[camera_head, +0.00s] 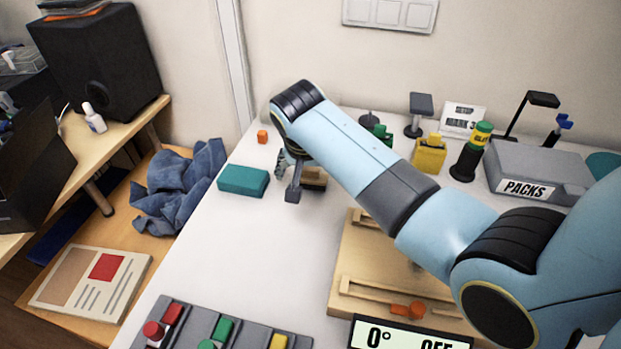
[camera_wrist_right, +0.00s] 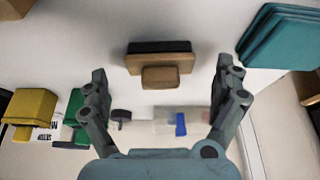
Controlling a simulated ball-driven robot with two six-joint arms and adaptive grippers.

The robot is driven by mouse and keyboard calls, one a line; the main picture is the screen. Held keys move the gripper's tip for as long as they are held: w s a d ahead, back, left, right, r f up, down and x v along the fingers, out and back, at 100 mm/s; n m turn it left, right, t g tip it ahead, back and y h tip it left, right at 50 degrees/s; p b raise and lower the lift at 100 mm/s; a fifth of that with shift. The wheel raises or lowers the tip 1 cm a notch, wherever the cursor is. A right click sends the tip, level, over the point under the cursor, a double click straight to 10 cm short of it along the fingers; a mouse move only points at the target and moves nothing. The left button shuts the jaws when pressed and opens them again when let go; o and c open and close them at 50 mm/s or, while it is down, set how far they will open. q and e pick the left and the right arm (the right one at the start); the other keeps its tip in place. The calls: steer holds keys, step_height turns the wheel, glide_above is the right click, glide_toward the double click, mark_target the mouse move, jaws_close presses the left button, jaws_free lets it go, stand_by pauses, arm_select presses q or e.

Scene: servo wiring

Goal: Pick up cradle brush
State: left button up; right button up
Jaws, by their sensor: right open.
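The cradle brush (camera_wrist_right: 160,77) has a tan wooden body with a dark strip along one side. It lies on the white table, in the wrist view centred between and slightly beyond the fingertips of my right gripper (camera_wrist_right: 161,88), which is open with clear gaps on both sides. In the head view the brush (camera_head: 315,181) is partly hidden behind my right gripper (camera_head: 288,178) and arm. The fingers do not appear to touch it. My left gripper is not in view.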

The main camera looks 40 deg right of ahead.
steer(key=shift+x, duration=1.15)
steer(key=shift+a, duration=0.1)
steer(key=shift+c, duration=0.3)
steer(key=shift+c, duration=1.2)
steer(key=c, duration=0.9)
steer(key=shift+c, duration=0.2)
steer(key=shift+r, duration=0.5)
steer(key=r, duration=0.3)
steer(key=shift+s+d+r, duration=0.25)
steer(key=shift+s+r, duration=0.15)
steer(key=s+d+r, duration=0.1)
steer(key=s+r, duration=0.1)
steer(key=s, duration=0.1)
steer(key=s+d+r+p, duration=0.1)
steer(key=s+d+r, duration=0.1)
steer(key=s, duration=0.1)
steer(key=s+d+r, duration=0.1)
steer(key=s+r, duration=0.1)
steer(key=s, duration=0.2)
steer(key=shift+d+r, duration=0.15)
steer(key=shift+c, duration=0.2)
